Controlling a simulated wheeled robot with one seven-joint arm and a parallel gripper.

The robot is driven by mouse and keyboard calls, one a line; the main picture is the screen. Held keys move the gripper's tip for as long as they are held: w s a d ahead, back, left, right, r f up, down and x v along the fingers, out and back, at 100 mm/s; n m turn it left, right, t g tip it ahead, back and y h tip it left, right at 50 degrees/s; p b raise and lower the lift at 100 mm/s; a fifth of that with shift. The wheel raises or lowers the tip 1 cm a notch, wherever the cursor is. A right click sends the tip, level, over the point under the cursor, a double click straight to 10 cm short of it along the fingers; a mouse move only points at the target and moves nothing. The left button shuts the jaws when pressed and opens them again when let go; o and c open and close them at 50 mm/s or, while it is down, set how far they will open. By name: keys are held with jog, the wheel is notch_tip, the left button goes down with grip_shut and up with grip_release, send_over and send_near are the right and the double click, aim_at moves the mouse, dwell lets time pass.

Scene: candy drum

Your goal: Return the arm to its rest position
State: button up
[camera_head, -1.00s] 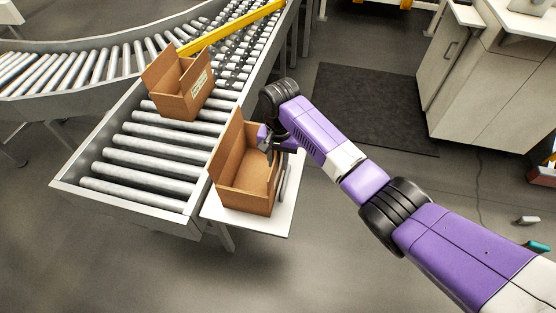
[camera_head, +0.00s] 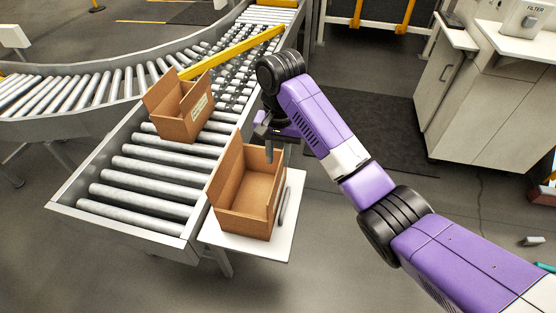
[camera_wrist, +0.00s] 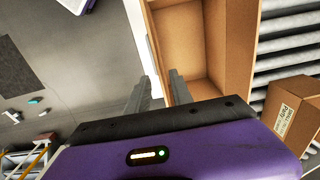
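My gripper (camera_head: 276,148) hangs just above the far right edge of an open cardboard box. In the wrist view its two fingers (camera_wrist: 158,92) stand apart with nothing between them, so it is open and empty. The open box (camera_head: 246,194) sits on a white side shelf (camera_head: 262,247) at the conveyor's end, and its inside looks empty. The box also shows in the wrist view (camera_wrist: 235,50), beside and below the fingers. My purple arm reaches in from the lower right of the head view.
A second open box (camera_head: 180,110) with a white label stands on the roller conveyor (camera_head: 150,175). A yellow bar (camera_head: 235,52) crosses the rollers behind it. A cabinet (camera_head: 490,90) stands at the right. A dark mat (camera_head: 380,125) lies on the floor, with open floor around it.

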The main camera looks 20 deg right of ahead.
dwell(0.4)
jog(key=w+a+r+n+t+y, duration=0.3)
jog(key=w+a+r+n+t, duration=0.1)
jog(key=w+a+t, duration=0.6)
jog(key=s+d+n+t+h, duration=0.1)
jog(key=s+d, duration=0.2)
jog(key=s, duration=1.4)
jog(key=s+d+n+t+h, duration=0.1)
jog(key=s+d+t, duration=0.1)
jog(key=s, duration=1.6)
jog(key=s+d+n+t+h, duration=0.1)
jog(key=s+d, duration=0.3)
jog(key=s, duration=1.4)
jog(key=shift+s+d+f+t+b, duration=0.25)
jog(key=shift+d+f+t+b, duration=0.05)
jog(key=shift+d+f, duration=0.15)
